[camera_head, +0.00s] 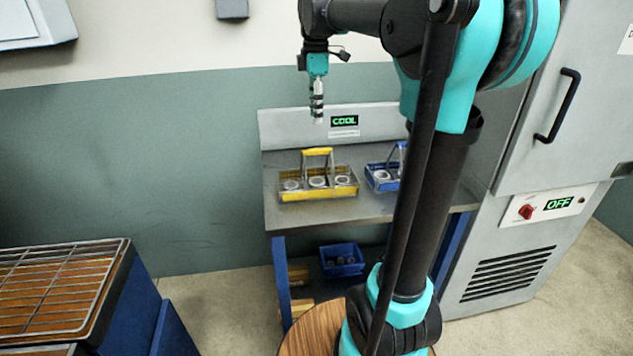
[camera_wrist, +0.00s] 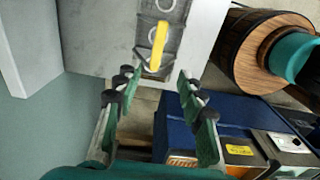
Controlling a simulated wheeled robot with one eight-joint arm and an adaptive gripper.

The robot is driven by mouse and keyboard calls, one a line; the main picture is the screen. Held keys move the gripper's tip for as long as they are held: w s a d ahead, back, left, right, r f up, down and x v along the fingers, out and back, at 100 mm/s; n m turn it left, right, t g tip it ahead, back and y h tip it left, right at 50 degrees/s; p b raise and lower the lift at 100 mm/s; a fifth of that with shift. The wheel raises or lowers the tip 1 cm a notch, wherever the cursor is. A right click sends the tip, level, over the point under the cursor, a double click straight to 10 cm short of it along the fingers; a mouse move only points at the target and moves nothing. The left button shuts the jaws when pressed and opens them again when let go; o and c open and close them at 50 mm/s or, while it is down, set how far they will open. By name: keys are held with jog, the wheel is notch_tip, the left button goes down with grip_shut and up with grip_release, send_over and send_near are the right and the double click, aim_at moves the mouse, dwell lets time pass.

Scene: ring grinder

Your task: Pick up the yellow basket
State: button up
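The yellow basket (camera_head: 318,192) stands upright on the grey worktable, its yellow handle raised above it. Several pale rings sit inside it. In the wrist view the yellow handle (camera_wrist: 158,46) shows at top centre, just beyond my fingertips and between their lines; the basket's far part is cut off by the upper edge. My gripper (camera_head: 317,112) hangs above the basket in the head view, pointing down, with a visible gap to the handle. In the wrist view my gripper (camera_wrist: 156,84) has its two fingers spread apart with nothing between them.
A blue basket (camera_head: 381,184) with rings stands right of the yellow one, partly hidden by my arm. The worktable (camera_head: 290,218) has a back panel with a COOL sign (camera_head: 344,121). A blue bin (camera_head: 342,262) sits below. A grey cabinet (camera_head: 540,150) is at right.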

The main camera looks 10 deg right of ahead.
aim_at(317, 149)
notch_tip(317, 149, down, 8)
jog(key=shift+r, duration=0.25)
jog(key=shift+w+d+f, duration=0.1)
jog(key=shift+f, duration=1.25)
jog(key=shift+w+d+f, duration=0.1)
jog(key=shift+f, duration=1.2)
jog(key=shift+c, duration=0.3)
grip_shut()
